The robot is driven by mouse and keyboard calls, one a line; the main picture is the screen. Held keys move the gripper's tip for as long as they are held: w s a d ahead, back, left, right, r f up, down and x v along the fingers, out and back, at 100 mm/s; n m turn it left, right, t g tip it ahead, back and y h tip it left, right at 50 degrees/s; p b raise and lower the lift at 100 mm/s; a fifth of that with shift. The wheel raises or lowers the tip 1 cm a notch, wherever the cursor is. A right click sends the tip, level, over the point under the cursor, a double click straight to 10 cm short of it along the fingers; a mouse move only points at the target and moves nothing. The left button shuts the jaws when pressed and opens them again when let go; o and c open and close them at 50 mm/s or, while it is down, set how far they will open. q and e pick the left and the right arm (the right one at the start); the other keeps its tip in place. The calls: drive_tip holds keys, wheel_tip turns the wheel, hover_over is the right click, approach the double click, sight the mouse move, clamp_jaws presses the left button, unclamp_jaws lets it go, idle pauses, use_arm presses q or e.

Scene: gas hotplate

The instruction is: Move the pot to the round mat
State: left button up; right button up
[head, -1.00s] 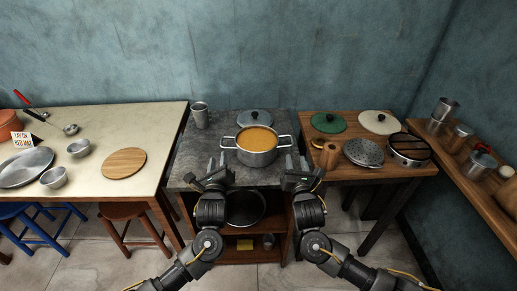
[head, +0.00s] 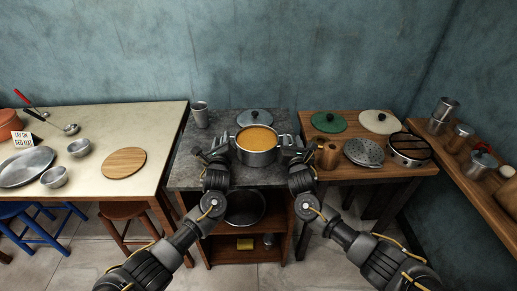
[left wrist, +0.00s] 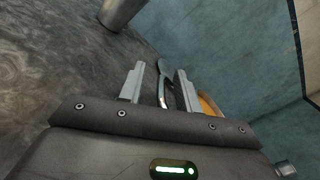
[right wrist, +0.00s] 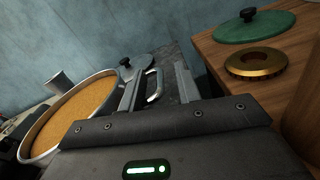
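The steel pot (head: 257,157) of orange soup stands on the dark grey counter, and its rim shows in the right wrist view (right wrist: 112,80). A round wooden mat (head: 124,162) lies bare on the pale table at left. My left gripper (head: 222,149) is at the pot's left handle; in the left wrist view (left wrist: 160,88) its fingers stand apart on either side of the handle (left wrist: 162,92). My right gripper (head: 293,151) is at the right handle; in the right wrist view (right wrist: 158,88) its fingers stand apart around the handle (right wrist: 153,90).
A metal cup (head: 201,115) and a grey lid (head: 254,117) stand behind the pot. The wooden table at right holds a green lid (head: 328,121), a cream lid (head: 380,122) and pans. Bowls (head: 79,147) and a steel plate (head: 24,168) sit on the left table.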

use_arm(q)
clamp_jaws()
use_arm(e)
clamp_jaws()
idle(1.0)
use_arm(q)
drive_tip(key=shift+r, duration=0.25)
use_arm(e)
drive_tip(key=shift+r, duration=0.25)
